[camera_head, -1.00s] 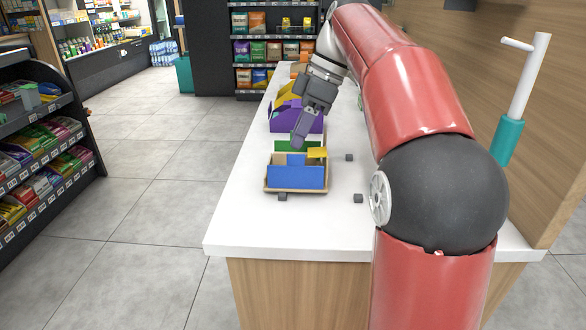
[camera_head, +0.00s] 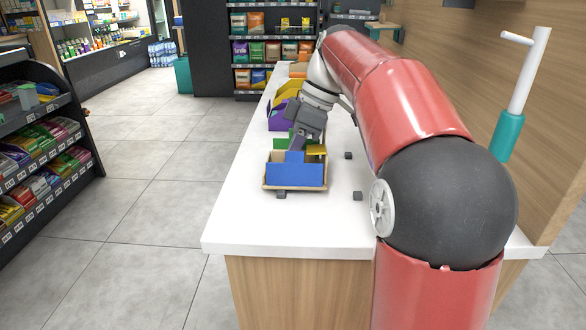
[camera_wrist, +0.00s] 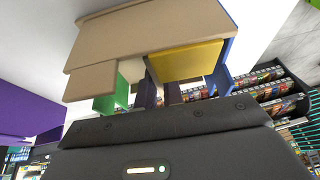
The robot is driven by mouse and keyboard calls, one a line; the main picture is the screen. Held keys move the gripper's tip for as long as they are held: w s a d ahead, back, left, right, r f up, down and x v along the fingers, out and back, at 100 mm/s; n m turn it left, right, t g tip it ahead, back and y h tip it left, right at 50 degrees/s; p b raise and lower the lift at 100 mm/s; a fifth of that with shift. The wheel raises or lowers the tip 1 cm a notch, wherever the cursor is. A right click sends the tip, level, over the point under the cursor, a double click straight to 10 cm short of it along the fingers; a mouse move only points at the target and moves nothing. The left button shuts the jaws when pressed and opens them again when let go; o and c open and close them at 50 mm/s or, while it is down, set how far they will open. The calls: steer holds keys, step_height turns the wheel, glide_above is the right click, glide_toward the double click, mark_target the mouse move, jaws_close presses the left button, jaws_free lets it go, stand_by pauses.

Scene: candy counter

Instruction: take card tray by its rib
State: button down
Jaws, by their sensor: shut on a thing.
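The card tray (camera_head: 295,176) stands on the white counter in the head view. It has a blue front, tan sides and base, a green panel behind and a yellow piece at its right. My gripper (camera_head: 298,145) reaches down into it from above and behind. In the wrist view my gripper (camera_wrist: 162,93) is shut on the tray between the green panel (camera_wrist: 122,85) and the yellow piece (camera_wrist: 187,60). The tan part of the tray (camera_wrist: 140,40) fills the upper middle there. The rib itself is mostly hidden by the fingers.
Small dark grey blocks lie on the counter (camera_head: 320,225): one right of the tray (camera_head: 348,155), one at front right (camera_head: 357,196) and one at its front edge (camera_head: 281,194). A purple bin (camera_head: 279,118) and a yellow one (camera_head: 290,88) stand behind. The front counter is clear.

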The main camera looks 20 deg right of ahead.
step_height(320, 180, up, 10)
steer(key=shift+p, duration=0.45)
stand_by(0.3)
stand_by(0.4)
